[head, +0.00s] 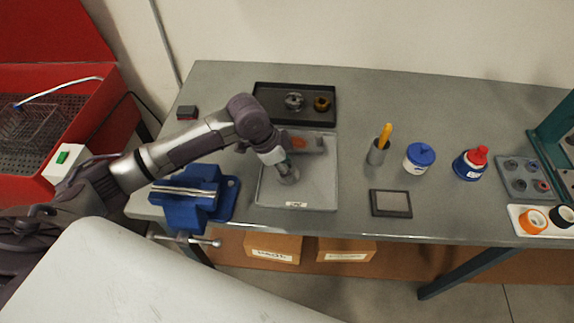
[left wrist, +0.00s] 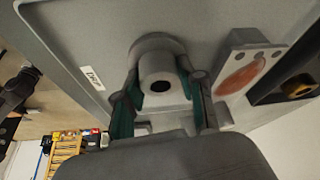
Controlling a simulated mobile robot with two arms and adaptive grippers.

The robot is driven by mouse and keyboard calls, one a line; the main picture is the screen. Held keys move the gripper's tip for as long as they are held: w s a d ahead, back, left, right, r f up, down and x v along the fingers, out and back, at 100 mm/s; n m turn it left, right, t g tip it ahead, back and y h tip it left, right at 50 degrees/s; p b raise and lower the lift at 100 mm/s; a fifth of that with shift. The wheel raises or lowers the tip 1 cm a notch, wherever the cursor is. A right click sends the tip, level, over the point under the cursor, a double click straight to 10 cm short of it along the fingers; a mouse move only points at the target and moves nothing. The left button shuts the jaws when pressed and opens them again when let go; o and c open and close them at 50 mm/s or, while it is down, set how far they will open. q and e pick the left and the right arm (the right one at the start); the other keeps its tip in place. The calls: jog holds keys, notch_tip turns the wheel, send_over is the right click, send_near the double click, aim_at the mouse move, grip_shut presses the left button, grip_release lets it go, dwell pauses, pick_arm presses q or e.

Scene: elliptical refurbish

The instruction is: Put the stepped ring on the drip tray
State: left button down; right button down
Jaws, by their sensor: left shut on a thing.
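The stepped ring (left wrist: 158,66) is a grey part with a wide flange, a narrower step and a dark centre hole. My left gripper (left wrist: 160,85) is shut on it, with a teal-padded finger on each side of the narrower step. In the head view my left gripper (head: 284,170) points down over the grey drip tray (head: 265,190), which has a white label at its front edge. The ring (head: 289,177) shows just below the fingers, inside the tray's outline. I cannot tell whether its flange touches the tray floor. My right gripper is not in view.
A grey block with an orange oval (head: 299,143) sits at the tray's back. Behind is a black tray (head: 266,104) with a grey part and a brass ring. A blue vise (head: 187,203) stands left; a cup (head: 377,154) with a yellow-handled tool stands right.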

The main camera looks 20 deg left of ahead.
pick_arm(q)
jog(key=c, duration=0.7)
grip_release()
jog(key=shift+f, duration=0.1)
jog(key=b+v, duration=0.1)
jog(key=v, duration=1.1)
jog(key=shift+d, duration=0.1)
